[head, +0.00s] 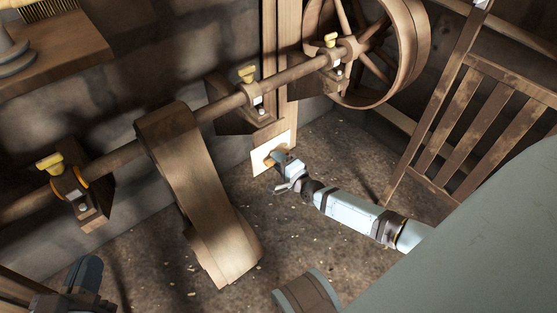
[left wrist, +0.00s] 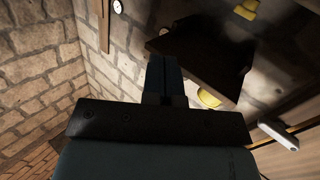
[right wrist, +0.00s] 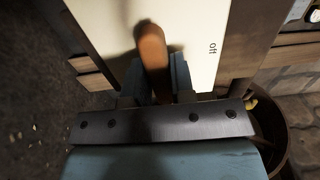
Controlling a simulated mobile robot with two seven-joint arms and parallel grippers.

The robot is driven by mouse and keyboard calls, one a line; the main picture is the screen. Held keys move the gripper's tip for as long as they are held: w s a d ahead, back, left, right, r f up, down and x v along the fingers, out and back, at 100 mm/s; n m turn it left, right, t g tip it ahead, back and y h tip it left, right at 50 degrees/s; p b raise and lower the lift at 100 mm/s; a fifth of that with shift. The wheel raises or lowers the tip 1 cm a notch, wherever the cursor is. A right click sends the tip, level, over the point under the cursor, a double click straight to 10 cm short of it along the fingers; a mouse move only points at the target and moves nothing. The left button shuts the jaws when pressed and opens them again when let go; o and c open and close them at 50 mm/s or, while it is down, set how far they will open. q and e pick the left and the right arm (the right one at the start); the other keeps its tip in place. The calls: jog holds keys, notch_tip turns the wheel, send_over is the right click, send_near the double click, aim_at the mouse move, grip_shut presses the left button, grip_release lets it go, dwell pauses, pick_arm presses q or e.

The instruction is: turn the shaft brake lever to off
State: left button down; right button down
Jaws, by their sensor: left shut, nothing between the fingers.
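The shaft brake lever has a brown-orange handle (right wrist: 152,50), standing out from a pale plate (right wrist: 190,25) printed "off" to the right of the handle. In the head view the plate (head: 260,155) is at the foot of a wooden post, and the handle (head: 269,161) is partly hidden by my right gripper (head: 278,160). In the right wrist view the right gripper's fingers (right wrist: 157,82) are apart, one on each side of the handle. I cannot tell whether they press on it. My left gripper (head: 88,272) is shut and empty at the lower left, and its closed fingers (left wrist: 165,75) show in the left wrist view.
A line shaft (head: 120,155) with yellow-capped bearings runs along the stone wall above the plate. A wide belt (head: 190,170) hangs from its drum. A large spoked wheel (head: 412,50) is at the upper right, by a wooden slatted frame (head: 485,120). Bare floor lies below the plate.

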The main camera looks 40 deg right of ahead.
pick_arm(q)
jog(key=shift+r+p, duration=0.15)
jog(key=shift+p, duration=0.2)
pick_arm(e)
jog(key=shift+r+n, duration=0.1)
jog(key=shift+n, duration=0.2)
jog(key=shift+n+p, duration=0.45)
jog(key=shift+n, duration=0.25)
jog(key=shift+n+p, duration=0.6)
jog(key=shift+n, duration=0.2)
jog(key=n+p, duration=0.2)
jog(key=n, duration=0.1)
jog(key=shift+n, duration=0.3)
jog(key=n+p, duration=0.2)
jog(key=n, duration=0.1)
jog(key=shift+n, duration=0.3)
jog(key=n+p, duration=0.1)
jog(key=n, duration=0.2)
jog(key=shift+n, duration=0.3)
pick_arm(q)
notch_tip(320, 180, up, 9)
jog(key=s+n+t+p, duration=0.1)
jog(key=n+t, duration=0.1)
jog(key=t, duration=0.1)
jog(key=shift+s+r, duration=0.15)
jog(key=shift+r, duration=0.05)
pick_arm(e)
jog(key=shift+n, duration=1.6)
